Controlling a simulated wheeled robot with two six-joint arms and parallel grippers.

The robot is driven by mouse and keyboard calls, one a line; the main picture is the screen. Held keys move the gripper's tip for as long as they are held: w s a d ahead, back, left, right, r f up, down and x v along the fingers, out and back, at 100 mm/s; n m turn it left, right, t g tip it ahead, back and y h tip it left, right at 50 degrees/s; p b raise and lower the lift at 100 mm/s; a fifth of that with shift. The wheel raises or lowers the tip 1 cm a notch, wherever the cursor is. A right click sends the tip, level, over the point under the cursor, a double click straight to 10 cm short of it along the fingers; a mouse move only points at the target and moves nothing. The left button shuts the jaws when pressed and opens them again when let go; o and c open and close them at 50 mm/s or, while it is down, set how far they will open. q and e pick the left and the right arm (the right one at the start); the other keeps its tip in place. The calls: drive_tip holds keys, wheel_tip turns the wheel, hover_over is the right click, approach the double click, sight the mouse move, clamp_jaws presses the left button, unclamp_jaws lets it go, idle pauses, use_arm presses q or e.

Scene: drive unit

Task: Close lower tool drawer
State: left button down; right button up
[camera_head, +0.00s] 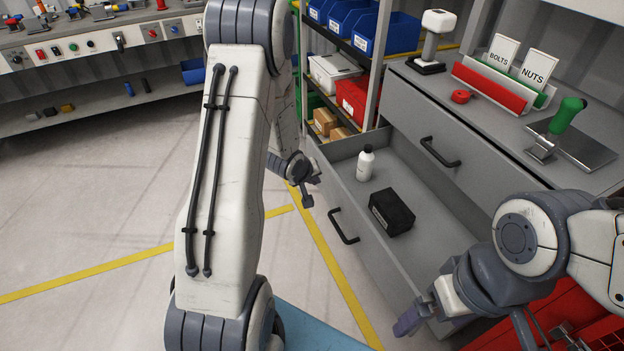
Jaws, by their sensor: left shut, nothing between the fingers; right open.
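The lower tool drawer (405,256) of the grey cabinet is pulled out, with a black handle (344,227) on its front. Inside it stand a white bottle (365,164) and a black box (391,211). The upper drawer (452,139) above it is shut. My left gripper (306,190) is shut and empty, left of the lower drawer's front near its far corner; whether it touches the front I cannot tell. My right gripper (410,318) is low at the near end of the lower drawer, partly hidden by its own wrist.
A shelf with blue bins (401,33) stands behind. Floor (90,220) at left is clear.

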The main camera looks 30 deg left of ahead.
sight(333, 180)
use_arm(q)
drive_tip(key=w+d, duration=0.1)
drive_tip(key=w+f, duration=0.1)
drive_tip(key=w, duration=0.1)
drive_tip(key=w+d, duration=0.1)
drive_tip(key=shift+w+d+f, duration=0.2)
drive_tip(key=shift+d+f, duration=0.15)
